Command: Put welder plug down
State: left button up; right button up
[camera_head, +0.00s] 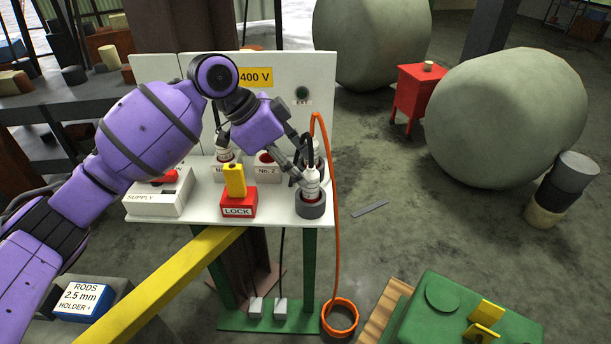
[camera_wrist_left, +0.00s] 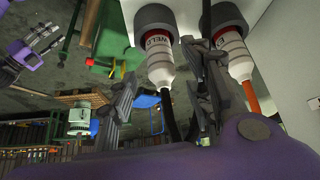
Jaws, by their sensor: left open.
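The white welder plug (camera_head: 312,182) stands upright with its nose in a round grey holder (camera_head: 311,208) at the panel's front right corner. In the left wrist view the plug (camera_wrist_left: 158,62) shows its lettering, and a black cable leaves its tail. My left gripper (camera_head: 303,168) is at the plug. In the left wrist view its fingers (camera_wrist_left: 162,100) are apart, one on each side of the plug's tail and cable. Whether a finger touches the plug is unclear. My right gripper (camera_wrist_left: 35,48) shows small at the far left of that view; its opening is unclear.
A second white plug (camera_wrist_left: 234,60) with an orange cable (camera_head: 334,180) sits in a holder close beside. A red LOCK block (camera_head: 238,204) with a yellow piece, a SUPPLY box (camera_head: 158,198) and sockets crowd the white panel. A yellow bar (camera_head: 165,285) runs below.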

pick_arm(q)
jog(key=v, duration=0.7)
jog(key=shift+r, duration=0.25)
jog(key=shift+a, duration=0.15)
dwell(0.5)
